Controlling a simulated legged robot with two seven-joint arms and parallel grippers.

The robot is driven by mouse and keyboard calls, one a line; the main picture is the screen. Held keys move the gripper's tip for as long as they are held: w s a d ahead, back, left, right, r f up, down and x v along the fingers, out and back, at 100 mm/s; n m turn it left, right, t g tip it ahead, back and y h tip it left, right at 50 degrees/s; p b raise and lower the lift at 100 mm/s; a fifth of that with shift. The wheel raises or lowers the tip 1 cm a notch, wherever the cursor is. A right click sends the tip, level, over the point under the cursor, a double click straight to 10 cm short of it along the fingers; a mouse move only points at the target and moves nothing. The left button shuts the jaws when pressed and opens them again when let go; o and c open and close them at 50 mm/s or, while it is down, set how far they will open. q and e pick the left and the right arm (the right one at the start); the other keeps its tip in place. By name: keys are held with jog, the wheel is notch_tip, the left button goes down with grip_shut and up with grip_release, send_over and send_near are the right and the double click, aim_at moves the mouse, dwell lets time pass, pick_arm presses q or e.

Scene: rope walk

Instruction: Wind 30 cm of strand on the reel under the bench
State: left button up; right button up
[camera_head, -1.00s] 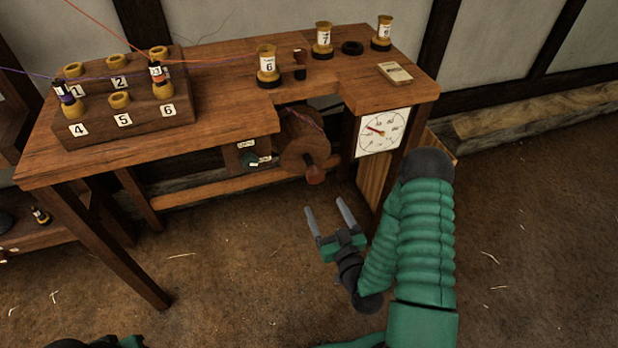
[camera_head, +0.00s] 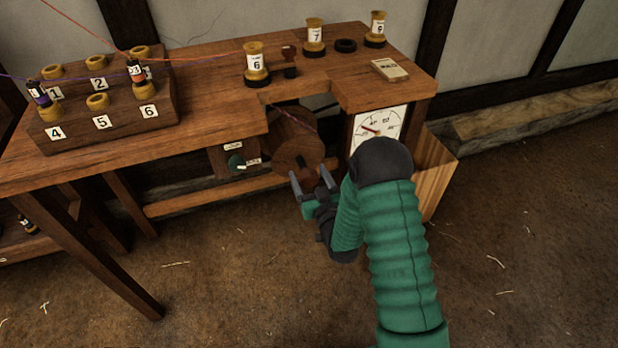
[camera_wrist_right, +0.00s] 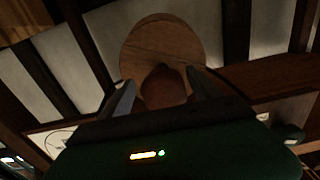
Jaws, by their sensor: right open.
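The wooden reel (camera_head: 296,152) hangs under the bench (camera_head: 205,110), with a purplish strand (camera_head: 300,119) running over its top. In the right wrist view the reel's round face (camera_wrist_right: 160,38) is straight ahead. Its reddish-brown crank knob (camera_wrist_right: 164,86) lies between the fingers there; I cannot tell whether they touch it. In the head view my right gripper (camera_head: 310,181) is open in front of the reel's lower part and hides most of the knob. A dial (camera_head: 378,127) with a red needle is on the bench's front right, partly covered by my arm. My left gripper is not in view.
A numbered block (camera_head: 105,112) with bobbins stands on the bench's left. Yellow spools (camera_head: 256,66) and a small booklet (camera_head: 389,69) stand along the back and right. A small switch panel (camera_head: 236,161) is left of the reel. A wooden box (camera_head: 433,172) stands right of the bench.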

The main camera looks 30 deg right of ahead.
jog(key=shift+a+r, duration=0.15)
jog(key=shift+a, duration=0.15)
jog(key=shift+c, duration=1.9)
jog(key=shift+d, duration=0.1)
jog(key=c, duration=0.9)
jog(key=shift+m, duration=0.8)
jog(key=shift+c, duration=0.4)
jog(key=o, duration=1.4)
jog(key=shift+c, duration=0.2)
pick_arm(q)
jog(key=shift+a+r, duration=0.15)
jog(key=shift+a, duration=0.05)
